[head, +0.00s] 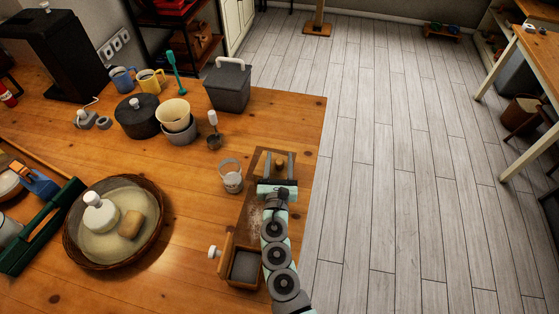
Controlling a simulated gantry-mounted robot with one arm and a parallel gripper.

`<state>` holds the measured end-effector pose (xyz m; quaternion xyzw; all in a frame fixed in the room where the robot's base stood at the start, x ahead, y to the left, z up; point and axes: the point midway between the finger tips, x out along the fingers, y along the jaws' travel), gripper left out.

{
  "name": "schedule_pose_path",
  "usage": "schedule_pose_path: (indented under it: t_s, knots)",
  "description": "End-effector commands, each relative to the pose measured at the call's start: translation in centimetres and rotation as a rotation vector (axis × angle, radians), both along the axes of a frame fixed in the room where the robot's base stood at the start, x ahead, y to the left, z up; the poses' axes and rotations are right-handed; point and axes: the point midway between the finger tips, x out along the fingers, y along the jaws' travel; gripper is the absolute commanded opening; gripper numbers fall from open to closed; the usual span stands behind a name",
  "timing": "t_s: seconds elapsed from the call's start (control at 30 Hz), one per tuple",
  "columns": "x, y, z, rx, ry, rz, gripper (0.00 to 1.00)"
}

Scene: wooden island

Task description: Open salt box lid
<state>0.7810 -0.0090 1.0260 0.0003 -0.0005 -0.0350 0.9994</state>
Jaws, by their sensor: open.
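No label shows which thing is the salt box. A long brown wooden piece (257,202) with pale specks on top lies along the table's right edge, partly hidden by my arm. A small wooden box (229,270) with a grey inside stands at its near end. A white knob (213,252) shows at that box's left. My gripper (278,156) is open over the far end of the brown piece. A small tan knob-like thing (279,164) shows between its fingers; I cannot tell whether they touch it. A grey lidded box (228,86) with a handle stands farther back, its lid shut.
A glass (231,177) stands left of the brown piece. A wicker basket (75,248) holds a white bottle (99,210) and a tan block. The table (303,123) ends just right of my gripper.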

Motion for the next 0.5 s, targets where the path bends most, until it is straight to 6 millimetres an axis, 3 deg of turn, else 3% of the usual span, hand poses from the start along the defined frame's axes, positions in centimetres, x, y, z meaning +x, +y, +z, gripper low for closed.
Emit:
schedule_pose_path:
  t_s: [0.1, 0.5]
  knots:
    - [-0.02, -0.03, -0.03, 0.0, 0.001, -0.001, 0.46]
    - [-0.04, -0.07, -0.05, 0.0, 0.001, -0.001, 0.14]
